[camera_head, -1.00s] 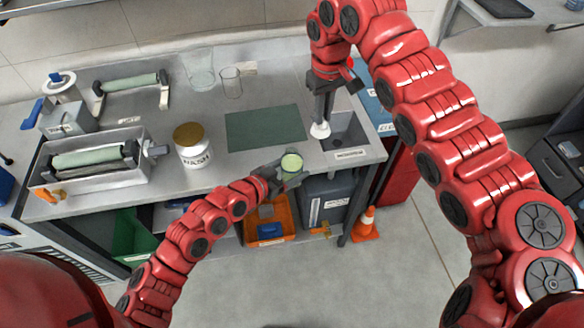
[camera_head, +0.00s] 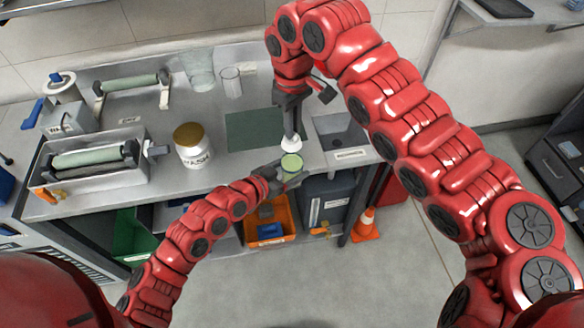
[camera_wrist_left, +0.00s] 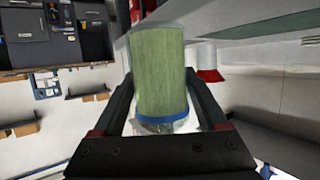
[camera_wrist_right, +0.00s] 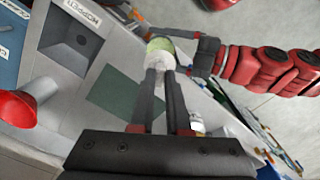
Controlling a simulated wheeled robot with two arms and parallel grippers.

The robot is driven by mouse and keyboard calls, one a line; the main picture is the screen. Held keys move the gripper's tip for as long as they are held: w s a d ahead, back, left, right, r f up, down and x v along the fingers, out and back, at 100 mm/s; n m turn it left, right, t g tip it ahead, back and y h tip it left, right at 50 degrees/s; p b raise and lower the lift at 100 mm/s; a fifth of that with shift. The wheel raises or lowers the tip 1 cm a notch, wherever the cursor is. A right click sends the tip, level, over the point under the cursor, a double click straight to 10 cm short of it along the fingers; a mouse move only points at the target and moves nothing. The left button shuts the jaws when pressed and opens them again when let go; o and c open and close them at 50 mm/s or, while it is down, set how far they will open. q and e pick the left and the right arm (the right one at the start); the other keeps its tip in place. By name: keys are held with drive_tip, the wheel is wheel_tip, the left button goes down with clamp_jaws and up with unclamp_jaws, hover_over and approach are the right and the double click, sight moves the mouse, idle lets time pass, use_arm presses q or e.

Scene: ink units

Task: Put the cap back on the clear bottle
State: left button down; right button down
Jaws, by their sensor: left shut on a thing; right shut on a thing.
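The clear bottle (camera_head: 291,164) with green contents is in my left gripper (camera_head: 284,174), in front of the bench edge. In the left wrist view the bottle (camera_wrist_left: 160,75) stands between the two fingers, with a blue band near its bottom. My right gripper (camera_head: 291,134) points down and is shut on the white cap (camera_head: 291,144). In the head view the cap is just behind the bottle's round green top, which still shows. In the right wrist view the cap (camera_wrist_right: 157,64) partly overlaps the bottle (camera_wrist_right: 160,44). I cannot tell whether they touch.
A WASH jar (camera_head: 193,150), a glass beaker (camera_head: 231,80) and roller trays stand to the left. An orange bin (camera_head: 268,222) and a cone (camera_head: 365,223) are below.

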drive_tip(key=shift+f, duration=1.45)
drive_tip(key=shift+r, duration=1)
drive_tip(key=shift+f, duration=0.9)
drive_tip(key=shift+f, duration=0.6)
drive_tip(key=c, duration=0.8)
unclamp_jaws()
